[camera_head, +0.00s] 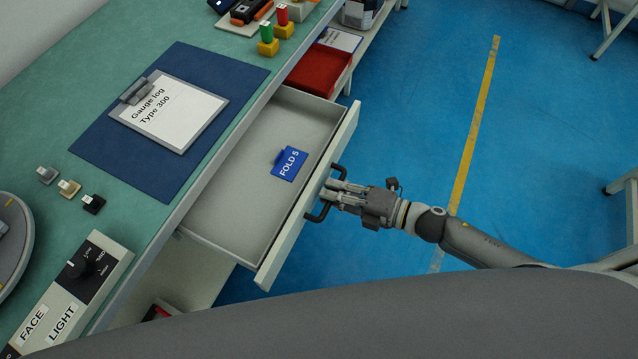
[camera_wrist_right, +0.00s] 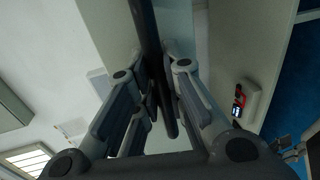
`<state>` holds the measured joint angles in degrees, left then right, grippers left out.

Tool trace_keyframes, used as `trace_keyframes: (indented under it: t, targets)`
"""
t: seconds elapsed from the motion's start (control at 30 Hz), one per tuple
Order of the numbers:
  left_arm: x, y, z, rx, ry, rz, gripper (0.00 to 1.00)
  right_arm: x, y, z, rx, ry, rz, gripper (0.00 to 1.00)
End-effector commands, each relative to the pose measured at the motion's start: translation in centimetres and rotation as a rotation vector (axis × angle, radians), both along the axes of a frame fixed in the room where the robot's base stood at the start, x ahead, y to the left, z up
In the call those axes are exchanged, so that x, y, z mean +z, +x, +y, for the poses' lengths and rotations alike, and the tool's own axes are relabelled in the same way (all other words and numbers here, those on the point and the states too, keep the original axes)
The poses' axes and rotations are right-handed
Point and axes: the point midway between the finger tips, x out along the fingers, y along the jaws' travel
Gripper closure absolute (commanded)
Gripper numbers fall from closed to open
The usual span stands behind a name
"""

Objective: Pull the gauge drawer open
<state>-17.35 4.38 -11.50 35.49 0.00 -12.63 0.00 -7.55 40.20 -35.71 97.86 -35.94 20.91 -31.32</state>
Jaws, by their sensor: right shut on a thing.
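The gauge drawer (camera_head: 233,197) stands out from the bench in the head view, its pale inside showing. A dark bar handle (camera_head: 318,214) is on the drawer's front panel. My right gripper (camera_head: 334,193) is shut on this handle from the right side. In the right wrist view the dark handle (camera_wrist_right: 150,40) runs between the two fingers. My left gripper is not in view.
A clipboard marked "Gauge log Type 300" (camera_head: 176,112) lies on a blue mat (camera_head: 90,148) on the green bench. A red tray (camera_head: 318,72) sits beyond the drawer. A FACE/LIGHT switch box (camera_head: 112,262) is at lower left.

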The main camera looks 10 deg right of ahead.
Motion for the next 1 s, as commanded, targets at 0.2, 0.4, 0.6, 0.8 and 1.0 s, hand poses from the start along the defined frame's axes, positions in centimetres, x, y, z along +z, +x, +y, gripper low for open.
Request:
trace_keyframes:
  t: [0.2,0.4,0.6,0.8,1.0]
  targets:
    - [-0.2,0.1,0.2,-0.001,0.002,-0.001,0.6,-0.1,-1.2,-1.6,0.0,-0.001,0.002,1.0]
    - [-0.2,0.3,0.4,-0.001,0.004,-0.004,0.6,-0.1,-1.5,-2.0,0.0,-0.002,0.001,1.0]
    - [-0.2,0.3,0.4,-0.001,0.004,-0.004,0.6,-0.1,-1.5,-2.0,0.0,-0.001,0.001,1.0]
    - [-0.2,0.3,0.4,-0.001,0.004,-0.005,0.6,-0.1,-1.5,-2.0,0.0,-0.001,0.001,0.76]
    - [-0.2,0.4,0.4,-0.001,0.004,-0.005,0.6,0.0,-1.5,-2.0,0.0,0.0,0.0,0.66]
